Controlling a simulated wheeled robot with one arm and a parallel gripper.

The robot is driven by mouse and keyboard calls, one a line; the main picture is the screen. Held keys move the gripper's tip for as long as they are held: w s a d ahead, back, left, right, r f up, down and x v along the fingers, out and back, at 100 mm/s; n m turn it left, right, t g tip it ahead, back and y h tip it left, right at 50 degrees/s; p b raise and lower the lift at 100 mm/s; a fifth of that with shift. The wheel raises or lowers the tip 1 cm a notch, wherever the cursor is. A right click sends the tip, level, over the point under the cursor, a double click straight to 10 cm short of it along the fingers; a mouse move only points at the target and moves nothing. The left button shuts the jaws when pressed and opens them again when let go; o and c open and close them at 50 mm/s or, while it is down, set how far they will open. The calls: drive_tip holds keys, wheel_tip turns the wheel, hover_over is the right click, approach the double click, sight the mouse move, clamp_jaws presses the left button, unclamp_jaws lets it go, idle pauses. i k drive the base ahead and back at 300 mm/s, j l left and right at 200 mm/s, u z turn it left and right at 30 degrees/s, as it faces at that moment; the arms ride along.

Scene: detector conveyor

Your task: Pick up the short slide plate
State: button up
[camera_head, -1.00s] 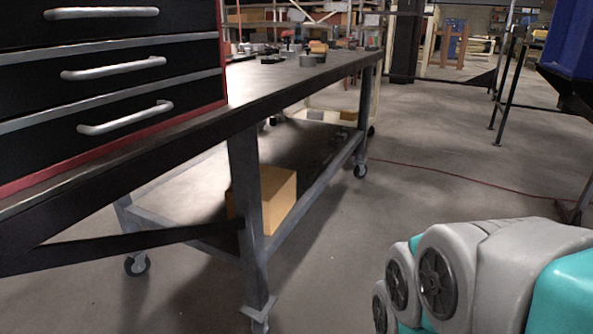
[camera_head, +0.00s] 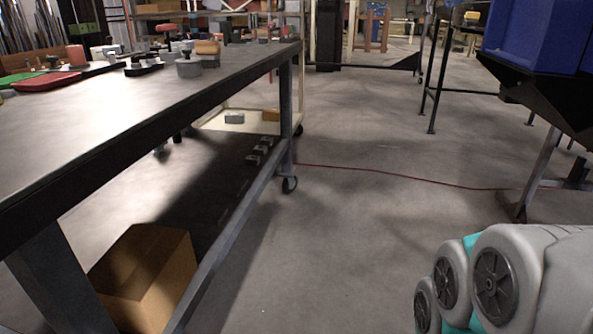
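I cannot pick out the short slide plate for sure in the head view. Several small parts stand on the far part of the dark workbench (camera_head: 110,140). Among them are a grey round part (camera_head: 188,66), an orange-tan part (camera_head: 207,47), a red flat piece (camera_head: 46,82) and a green flat piece (camera_head: 18,77). They are too small to identify. My arm's grey and teal links show at the lower right, well apart from the bench. My gripper is not in view.
A cardboard box (camera_head: 150,272) sits on the bench's lower shelf. Blue bins (camera_head: 535,38) stand on a dark stand at the upper right. A red cable (camera_head: 400,176) crosses the floor.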

sight(216, 214)
drive_tip(key=i+l+u, duration=0.1)
drive_tip(key=i, duration=0.4)
drive_tip(key=i+l, duration=0.15)
drive_tip(key=i, duration=0.35)
drive_tip(key=i+l+u, duration=0.15)
drive_tip(key=i, duration=0.35)
drive_tip(key=i+l+u, duration=0.1)
drive_tip(key=i+u, duration=0.15)
drive_tip(key=u, duration=0.15)
drive_tip(key=i+l+u, duration=0.2)
drive_tip(key=u, duration=0.2)
drive_tip(key=i+l+u, duration=0.2)
drive_tip(key=u, duration=0.25)
drive_tip(key=i+l+u, duration=0.15)
drive_tip(key=l+u, duration=0.25)
drive_tip(key=i+l+u, duration=0.1)
drive_tip(key=l+u, duration=0.55)
drive_tip(key=i+l+u, duration=0.1)
drive_tip(key=l+u, duration=0.15)
drive_tip(key=l, duration=0.15)
